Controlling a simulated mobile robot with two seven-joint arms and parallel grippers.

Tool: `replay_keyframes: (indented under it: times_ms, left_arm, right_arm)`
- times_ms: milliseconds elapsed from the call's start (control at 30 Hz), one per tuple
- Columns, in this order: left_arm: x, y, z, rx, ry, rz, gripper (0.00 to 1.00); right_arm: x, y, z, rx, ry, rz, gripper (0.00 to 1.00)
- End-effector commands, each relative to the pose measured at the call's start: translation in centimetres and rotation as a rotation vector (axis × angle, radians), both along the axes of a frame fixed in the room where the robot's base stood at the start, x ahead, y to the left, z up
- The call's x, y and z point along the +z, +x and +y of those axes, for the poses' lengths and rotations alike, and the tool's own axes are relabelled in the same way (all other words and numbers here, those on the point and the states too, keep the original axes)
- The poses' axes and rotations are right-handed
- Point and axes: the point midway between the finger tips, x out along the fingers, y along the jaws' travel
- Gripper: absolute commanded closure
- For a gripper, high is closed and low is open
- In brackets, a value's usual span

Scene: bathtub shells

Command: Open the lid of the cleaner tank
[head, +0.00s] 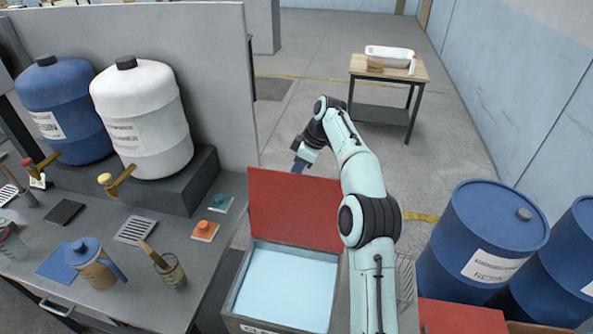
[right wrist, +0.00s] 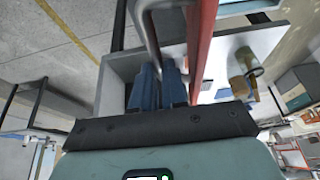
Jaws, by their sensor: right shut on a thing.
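The cleaner tank (head: 240,297) is a grey box holding pale blue liquid (head: 285,288). Its red lid (head: 295,212) stands raised at the tank's far side, leaving the top open. My right gripper (head: 298,167) is beyond the lid's upper edge, its fingers partly hidden behind the lid. In the right wrist view, the blue fingers (right wrist: 167,85) are shut on the grey bar handle (right wrist: 145,28), next to the red lid seen edge-on (right wrist: 203,40). The exact contact is partly hidden. My left gripper is not in view.
The grey workbench (head: 150,290) at left carries a blue drum (head: 65,105), a white drum (head: 145,115), a jug (head: 92,262) and a brush jar (head: 170,270). Blue barrels (head: 480,240) stand at right. A small table (head: 390,68) stands farther back, with open floor before it.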

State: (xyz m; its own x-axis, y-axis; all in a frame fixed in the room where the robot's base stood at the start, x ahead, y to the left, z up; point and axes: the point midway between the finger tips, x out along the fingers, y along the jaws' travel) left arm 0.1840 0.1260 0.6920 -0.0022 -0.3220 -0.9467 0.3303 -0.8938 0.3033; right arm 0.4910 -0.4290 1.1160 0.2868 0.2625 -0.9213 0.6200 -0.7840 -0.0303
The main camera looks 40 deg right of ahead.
Motion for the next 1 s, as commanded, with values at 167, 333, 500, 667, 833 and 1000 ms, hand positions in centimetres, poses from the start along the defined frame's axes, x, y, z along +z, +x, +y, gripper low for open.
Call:
replay_keyframes:
  times_ms: [167, 333, 500, 667, 833, 1000]
  left_arm:
    - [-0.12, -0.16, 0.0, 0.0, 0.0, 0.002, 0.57]
    - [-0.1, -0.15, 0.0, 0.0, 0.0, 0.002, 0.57]
    - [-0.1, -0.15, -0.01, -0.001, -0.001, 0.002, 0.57]
    - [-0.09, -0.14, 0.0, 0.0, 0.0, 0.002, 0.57]
    - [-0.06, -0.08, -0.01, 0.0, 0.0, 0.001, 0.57]
    - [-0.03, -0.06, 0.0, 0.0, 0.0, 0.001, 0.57]
  right_arm:
    - [-1.44, 0.09, -0.81, -0.007, -0.008, 0.02, 1.0]
    - [-1.49, 0.18, -0.97, -0.01, -0.01, 0.017, 1.0]
    - [-1.48, 0.17, -1.01, -0.01, -0.01, 0.017, 1.0]
    - [-1.41, 0.17, -0.98, -0.01, -0.009, 0.016, 0.62]
    - [-1.09, 0.32, -0.79, -0.008, -0.008, 0.009, 0.62]
    - [-0.87, 0.38, -0.68, -0.006, -0.006, 0.005, 0.62]
